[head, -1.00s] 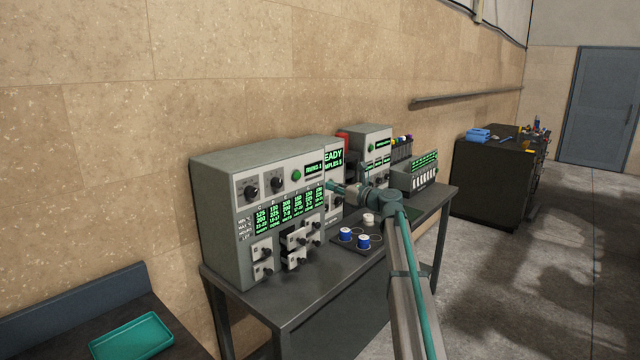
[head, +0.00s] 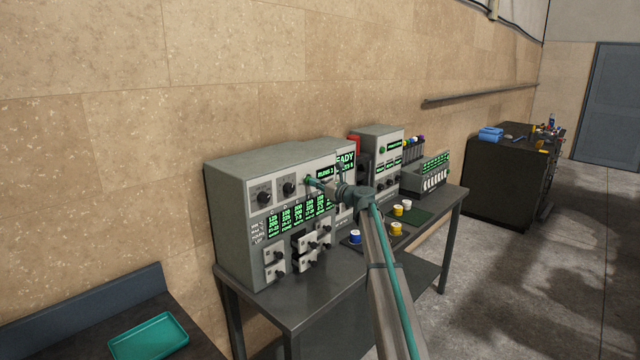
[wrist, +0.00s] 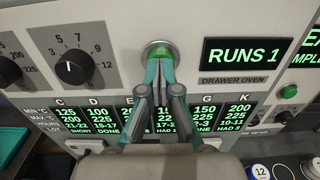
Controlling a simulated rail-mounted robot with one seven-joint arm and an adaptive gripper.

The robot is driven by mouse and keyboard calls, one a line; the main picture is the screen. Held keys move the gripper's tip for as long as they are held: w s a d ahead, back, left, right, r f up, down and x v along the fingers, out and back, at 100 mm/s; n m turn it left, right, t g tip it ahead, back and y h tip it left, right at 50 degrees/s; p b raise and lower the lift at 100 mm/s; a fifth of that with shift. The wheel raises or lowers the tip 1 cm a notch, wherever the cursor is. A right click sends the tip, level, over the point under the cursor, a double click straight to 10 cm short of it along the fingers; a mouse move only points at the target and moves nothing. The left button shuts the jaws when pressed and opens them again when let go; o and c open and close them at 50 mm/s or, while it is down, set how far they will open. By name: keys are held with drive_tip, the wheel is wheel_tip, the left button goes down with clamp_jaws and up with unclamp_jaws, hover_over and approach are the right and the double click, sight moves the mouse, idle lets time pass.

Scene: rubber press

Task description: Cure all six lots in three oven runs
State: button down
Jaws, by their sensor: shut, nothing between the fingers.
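The drawer oven (head: 232,215) stands at the left of the bench. My gripper (wrist: 160,72) is shut and empty, its fingertips at the green button (wrist: 158,49) on the oven's front, apparently touching it. The runs display (wrist: 242,51) right of the button reads RUNS 1. The lot panel (wrist: 101,117) below shows columns including C, D, G and K, with SHORT, DONE and HAD entries; my gripper hides the middle columns. In the head view my gripper (head: 315,184) reaches the oven from the right. Small drawers (head: 275,262) sit low on the oven; at least one middle drawer looks pulled out.
Another grey instrument (head: 378,145) stands farther back. A teal tray (head: 150,336) lies on the left table. The floor at right is clear.

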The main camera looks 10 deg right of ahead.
drive_tip(key=shift+x, duration=0.85)
drive_tip(key=b+v, duration=0.3)
drive_tip(key=v, duration=1.1)
drive_tip(key=shift+b, duration=0.35)
